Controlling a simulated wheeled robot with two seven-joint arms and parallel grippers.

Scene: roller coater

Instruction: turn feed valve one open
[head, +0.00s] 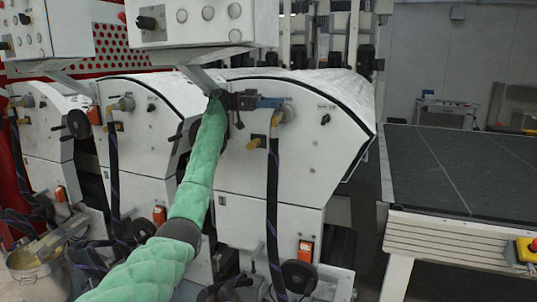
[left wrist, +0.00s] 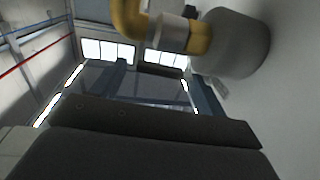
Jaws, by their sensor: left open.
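My left arm, in a green padded sleeve, reaches up to the nearest white coater unit (head: 270,179). My left gripper (head: 279,103) is open at the upper front of that unit, right beside a valve with a grey round body (head: 288,113) and brass fitting (head: 275,119). In the left wrist view the grey body (left wrist: 232,43) and brass elbow (left wrist: 188,35) show large at the upper right. A bluish finger (left wrist: 207,101) lies just below them, with no contact visible. The valve's handle position cannot be made out. My right gripper is not in view.
A black hose (head: 272,215) hangs below the valve. Similar units with valves and hoses stand to the left. A control box (head: 190,24) overhangs above. A dark-topped conveyor table (head: 460,170) is at the right. A bucket (head: 38,272) stands at lower left.

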